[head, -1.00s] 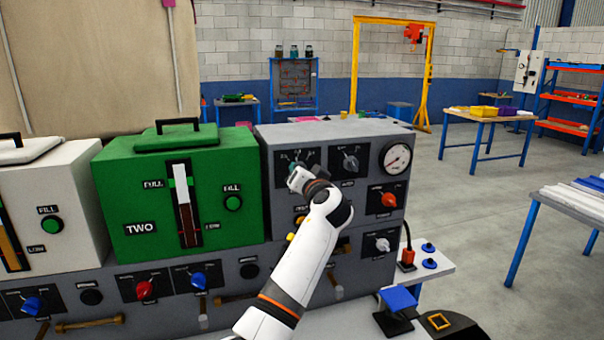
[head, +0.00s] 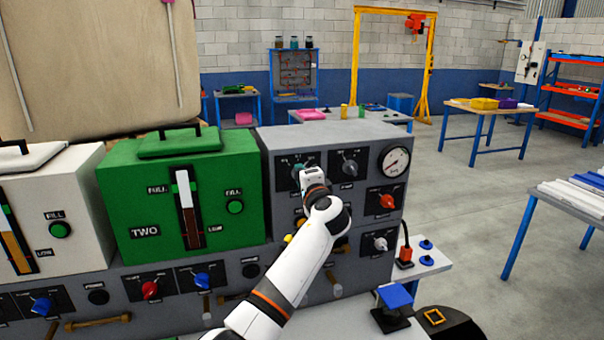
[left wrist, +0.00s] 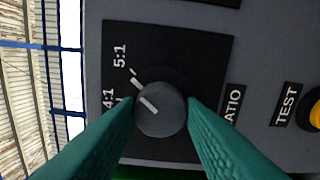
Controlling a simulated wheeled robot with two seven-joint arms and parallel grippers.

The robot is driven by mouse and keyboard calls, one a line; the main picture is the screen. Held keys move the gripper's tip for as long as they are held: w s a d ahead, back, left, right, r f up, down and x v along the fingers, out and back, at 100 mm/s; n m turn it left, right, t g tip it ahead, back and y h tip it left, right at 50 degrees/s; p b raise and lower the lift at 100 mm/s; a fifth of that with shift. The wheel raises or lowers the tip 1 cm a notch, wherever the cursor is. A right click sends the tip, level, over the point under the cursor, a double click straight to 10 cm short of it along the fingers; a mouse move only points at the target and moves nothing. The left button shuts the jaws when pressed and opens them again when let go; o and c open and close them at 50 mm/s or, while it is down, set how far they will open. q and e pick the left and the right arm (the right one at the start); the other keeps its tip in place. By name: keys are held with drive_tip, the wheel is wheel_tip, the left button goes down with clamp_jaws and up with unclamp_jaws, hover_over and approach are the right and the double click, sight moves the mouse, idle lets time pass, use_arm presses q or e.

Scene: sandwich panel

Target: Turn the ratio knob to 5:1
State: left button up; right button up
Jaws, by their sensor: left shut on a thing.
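The ratio knob (left wrist: 160,109) is a round dark grey knob on a black plate, seen close up in the left wrist view. Its light pointer line aims up and left, between the printed 4:1 (left wrist: 108,99) and 5:1 (left wrist: 120,56) marks. My left gripper (left wrist: 162,112) has its green fingers on both sides of the knob, shut on it. In the head view my left gripper (head: 303,168) is at the upper left of the grey control panel (head: 345,134) and hides the knob. My right gripper is out of view.
Right of the gripper are another grey knob (head: 350,166), a round gauge (head: 396,161) and a red knob (head: 387,202). A green box (head: 125,195) marked TWO stands left. A TEST button (left wrist: 315,115) shows at the wrist view's right edge.

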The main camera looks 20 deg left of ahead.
use_arm(q)
drive_tip(key=shift+m, duration=0.5)
drive_tip(key=shift+p, duration=0.3)
drive_tip(key=o, duration=1)
drive_tip(key=shift+d, duration=0.1)
drive_tip(key=b+v, duration=0.4)
drive_tip(key=v, duration=0.8)
